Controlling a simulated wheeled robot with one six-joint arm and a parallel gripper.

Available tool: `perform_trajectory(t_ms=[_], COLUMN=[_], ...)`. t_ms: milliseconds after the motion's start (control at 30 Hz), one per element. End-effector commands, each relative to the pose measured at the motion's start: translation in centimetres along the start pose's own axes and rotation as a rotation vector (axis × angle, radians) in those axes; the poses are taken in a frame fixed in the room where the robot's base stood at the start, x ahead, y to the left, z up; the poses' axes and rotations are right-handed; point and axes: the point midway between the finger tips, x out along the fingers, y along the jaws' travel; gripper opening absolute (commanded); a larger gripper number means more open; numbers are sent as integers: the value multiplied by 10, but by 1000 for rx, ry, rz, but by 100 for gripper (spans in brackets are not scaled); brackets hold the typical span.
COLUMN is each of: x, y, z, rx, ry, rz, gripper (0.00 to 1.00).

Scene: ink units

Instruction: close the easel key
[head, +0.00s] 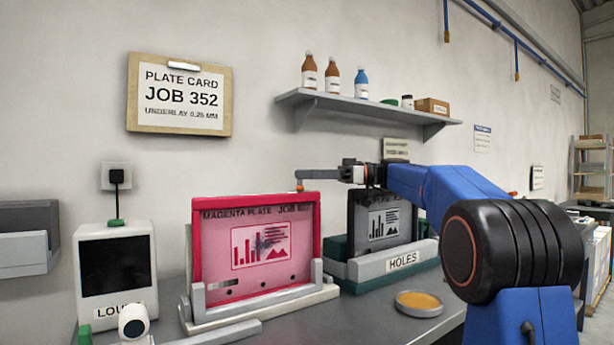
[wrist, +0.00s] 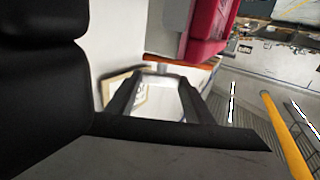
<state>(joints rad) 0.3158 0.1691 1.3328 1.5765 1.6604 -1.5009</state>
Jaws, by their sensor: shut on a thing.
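The easel (head: 325,284) has pale grey supports and holds a red-framed magenta plate (head: 273,272) upright. My gripper (head: 352,172) is at the plate's upper right, shut on a grey bent bar (head: 320,174). The bar reaches left and turns down to an orange tip (head: 300,187) just above the plate's top edge. I cannot tell whether the tip touches the frame, or surely whether this bar is the easel key. In the wrist view my two dark fingers (wrist: 160,104) flank a pale shape, and the red frame (wrist: 207,32) shows beyond them.
A darker plate (head: 383,222) stands in a green and grey holder marked HOLES (head: 403,262) behind to the right. A shallow dish (head: 419,303) lies in front of it. A white screened unit (head: 115,272) stands left. A shelf with bottles (head: 365,108) hangs above my gripper.

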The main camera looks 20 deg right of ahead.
Motion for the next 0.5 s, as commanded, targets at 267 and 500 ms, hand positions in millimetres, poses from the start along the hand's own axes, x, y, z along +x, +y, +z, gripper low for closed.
perform_trajectory(t_ms=[267,500], x=[0,0], y=[1,1], z=[-1,0], rx=[-1,-1], ry=[2,2], rz=[-26,-26], gripper=[7,66])
